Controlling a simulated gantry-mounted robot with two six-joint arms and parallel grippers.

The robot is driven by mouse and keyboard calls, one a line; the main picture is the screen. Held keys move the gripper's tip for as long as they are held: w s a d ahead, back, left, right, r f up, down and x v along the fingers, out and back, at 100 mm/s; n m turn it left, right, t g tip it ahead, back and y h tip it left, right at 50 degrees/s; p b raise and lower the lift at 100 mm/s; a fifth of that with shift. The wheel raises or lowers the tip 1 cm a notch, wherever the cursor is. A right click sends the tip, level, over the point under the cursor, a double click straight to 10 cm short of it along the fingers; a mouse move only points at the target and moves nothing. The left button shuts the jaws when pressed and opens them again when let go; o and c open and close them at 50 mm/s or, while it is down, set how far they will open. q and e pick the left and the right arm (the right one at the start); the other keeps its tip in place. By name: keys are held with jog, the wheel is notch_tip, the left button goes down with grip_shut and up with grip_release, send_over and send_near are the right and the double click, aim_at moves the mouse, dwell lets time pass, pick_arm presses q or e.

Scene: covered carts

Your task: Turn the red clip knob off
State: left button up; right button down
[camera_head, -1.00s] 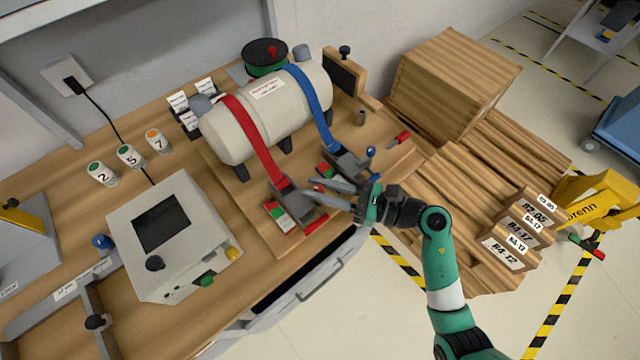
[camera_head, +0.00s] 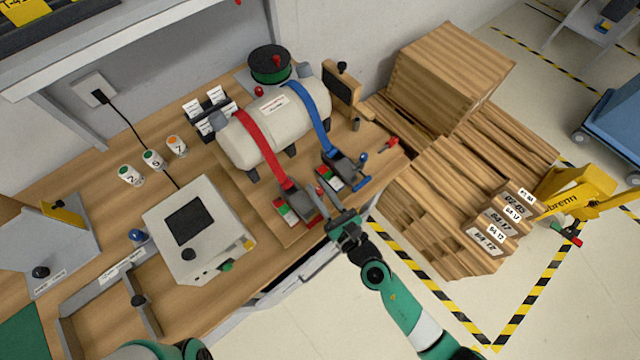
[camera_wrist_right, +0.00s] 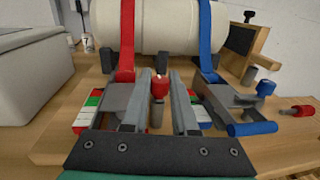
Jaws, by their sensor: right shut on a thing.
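The red clip knob (camera_wrist_right: 160,86) stands upright between the two fingers of my right gripper (camera_wrist_right: 160,96) in the right wrist view. The fingers are shut on it. In the head view my right gripper (camera_head: 338,222) is at the front edge of the bench, at the clip (camera_head: 299,203) on the red strap (camera_head: 262,150), and covers most of the knob. A red, white and green label (camera_head: 286,213) lies beside this clip. My left gripper is not in view; only a green arm part of mine shows at the bottom.
The blue strap's clip (camera_head: 343,166) with its blue lever (camera_wrist_right: 252,129) and blue knob (camera_wrist_right: 266,88) stands close on the right. A red-handled tool (camera_head: 389,145) lies farther right. A grey box with a screen (camera_head: 193,228) stands left. Wooden crates (camera_head: 452,80) stand beyond the bench.

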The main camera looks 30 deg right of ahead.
jog(key=shift+h, duration=0.4)
jog(key=c, duration=0.7)
grip_release()
jog(key=s, duration=1.1)
jog(key=shift+s+d, duration=0.25)
jog(key=shift+s, duration=0.05)
jog(key=shift+m, duration=0.3)
